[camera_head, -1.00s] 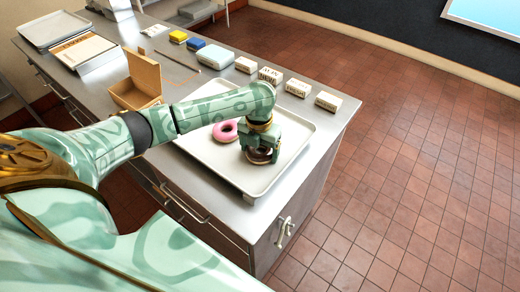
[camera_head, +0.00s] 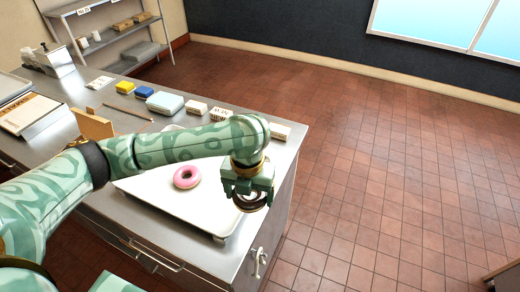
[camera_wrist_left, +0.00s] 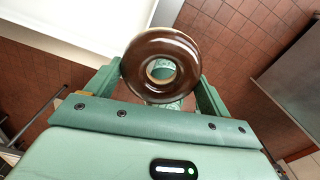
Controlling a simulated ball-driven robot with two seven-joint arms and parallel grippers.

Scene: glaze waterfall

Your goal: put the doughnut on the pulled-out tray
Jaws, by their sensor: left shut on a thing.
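My left gripper (camera_head: 249,200) is shut on a chocolate-glazed doughnut (camera_wrist_left: 161,65), held between its two fingers. In the head view the doughnut shows only partly under the gripper, near the right edge of the counter. A pink-glazed doughnut (camera_head: 187,177) lies on a pale tray (camera_head: 190,217) on the steel counter, left of the gripper. The wrist view shows red floor tiles behind the held doughnut. My right gripper is not in view.
A shelf rack (camera_head: 110,35) stands behind. The tiled floor (camera_head: 390,180) at right is open.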

